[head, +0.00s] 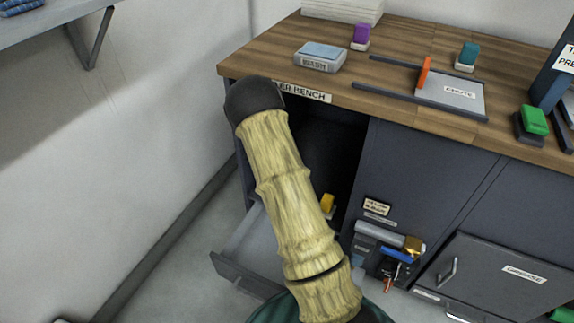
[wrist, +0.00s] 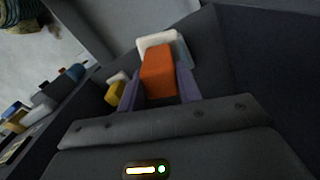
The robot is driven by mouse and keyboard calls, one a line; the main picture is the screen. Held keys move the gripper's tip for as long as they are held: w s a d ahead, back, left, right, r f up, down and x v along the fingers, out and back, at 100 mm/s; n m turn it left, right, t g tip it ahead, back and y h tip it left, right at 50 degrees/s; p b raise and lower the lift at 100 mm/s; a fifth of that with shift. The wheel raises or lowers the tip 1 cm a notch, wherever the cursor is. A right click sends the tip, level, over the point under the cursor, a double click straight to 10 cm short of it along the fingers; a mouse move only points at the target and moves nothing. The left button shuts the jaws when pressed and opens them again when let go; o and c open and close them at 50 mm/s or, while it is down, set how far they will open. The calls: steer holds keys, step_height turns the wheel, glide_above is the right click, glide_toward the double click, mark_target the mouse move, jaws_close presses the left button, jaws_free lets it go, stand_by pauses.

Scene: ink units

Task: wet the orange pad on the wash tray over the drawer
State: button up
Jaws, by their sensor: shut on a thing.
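In the wrist view my gripper (wrist: 160,90) is shut on the orange pad (wrist: 158,72), a block with a white foot (wrist: 157,40) at its far end. A pale grey-blue surface shows just beyond the foot; I cannot tell whether they touch. A yellow pad (wrist: 115,92) with a white foot stands to its left. In the head view this yellow pad (head: 327,203) shows inside the open dark bay, and my arm hides my gripper and the orange pad. An open grey drawer (head: 238,268) sticks out below the bay. I cannot make out the wash tray for certain.
On the wooden bench (head: 335,90) stand a grey box with a blue top (head: 320,56), a purple pad (head: 361,35), a teal pad (head: 467,55), a green pad (head: 534,120) and a railed plate (head: 462,97). Tools and containers (head: 385,240) sit at the cabinet front, right of the bay.

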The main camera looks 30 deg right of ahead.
steer(key=w+d+m, duration=0.1)
steer(key=m, duration=0.1)
steer(key=w+d+m, duration=0.1)
steer(key=d, duration=0.1)
steer(key=d+m, duration=0.2)
steer(key=shift+w+f+m+b, duration=0.2)
steer(key=shift+w+m+b, duration=0.1)
steer(key=shift+w+b, duration=0.1)
steer(key=shift+f, duration=0.1)
step_height(320, 180, down, 3)
steer(key=b, duration=0.3)
steer(key=s+a+r+n+p, duration=0.3)
steer(key=s+a+n, duration=0.2)
steer(key=a+n, duration=0.4)
steer(key=s+a+r+n+p, duration=0.3)
steer(key=s+a+n, duration=0.2)
steer(key=a+n, duration=0.3)
steer(key=shift+s+a+n, duration=0.35)
steer(key=shift+n, duration=0.85)
